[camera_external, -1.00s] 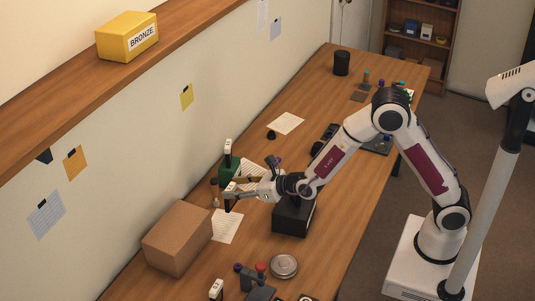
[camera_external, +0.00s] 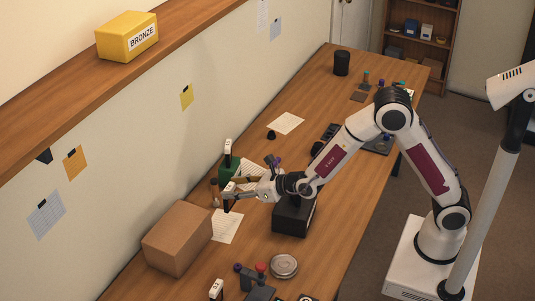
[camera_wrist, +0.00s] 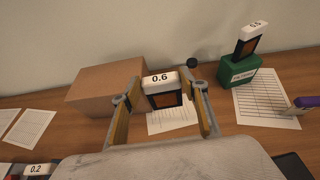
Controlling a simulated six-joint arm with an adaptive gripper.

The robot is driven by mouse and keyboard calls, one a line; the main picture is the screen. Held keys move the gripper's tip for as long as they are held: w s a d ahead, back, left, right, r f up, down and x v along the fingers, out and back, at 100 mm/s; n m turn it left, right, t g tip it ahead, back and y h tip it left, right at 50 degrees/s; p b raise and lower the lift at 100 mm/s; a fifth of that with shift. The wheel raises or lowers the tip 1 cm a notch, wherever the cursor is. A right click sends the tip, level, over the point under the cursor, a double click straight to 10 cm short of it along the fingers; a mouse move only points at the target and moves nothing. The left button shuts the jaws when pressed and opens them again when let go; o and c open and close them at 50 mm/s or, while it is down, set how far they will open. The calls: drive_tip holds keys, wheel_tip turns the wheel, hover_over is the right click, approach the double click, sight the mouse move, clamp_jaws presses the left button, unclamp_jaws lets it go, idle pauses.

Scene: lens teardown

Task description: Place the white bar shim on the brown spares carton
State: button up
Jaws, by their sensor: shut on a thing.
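The white bar shim (camera_wrist: 159,78), marked 0.6 with a dark and orange face below its white top, is upright between the fingers of my gripper (camera_wrist: 163,100) in the wrist view. My gripper (camera_external: 227,195) is shut on it and holds it over the desk, right of and behind the brown spares carton in the external view. The brown spares carton (camera_external: 172,245) is closed with a bare flat top. In the wrist view the carton (camera_wrist: 92,92) is at the left, partly behind the left finger.
A green box (camera_wrist: 238,80) bears another white-topped shim marked 0.5 (camera_wrist: 252,38). A shim marked 0.2 (camera_wrist: 38,169) is at the lower left. A black box (camera_external: 293,217) stands below my wrist. A paper sheet (camera_external: 227,228) lies beside the carton. A round metal tin (camera_external: 284,266) is nearer.

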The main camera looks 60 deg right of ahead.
drive_tip(key=w+a+r, duration=0.3)
drive_tip(key=a+r, duration=0.3)
drive_tip(key=a, duration=0.1)
drive_tip(key=w+a+r+h, duration=0.1)
drive_tip(key=w+a+r, duration=0.3)
drive_tip(key=a+r, duration=0.2)
drive_tip(key=shift+a+r+m, duration=0.25)
drive_tip(key=shift+a+m, duration=0.15)
drive_tip(key=shift+a, duration=0.05)
drive_tip(key=shift+w, duration=0.1)
idle(0.5)
drive_tip(key=shift+f, duration=0.1)
wheel_tip(320, 180, down, 6)
idle(0.7)
drive_tip(key=shift+f, duration=0.1)
drive_tip(key=shift+f, duration=1.85)
drive_tip(key=shift+f, duration=0.1)
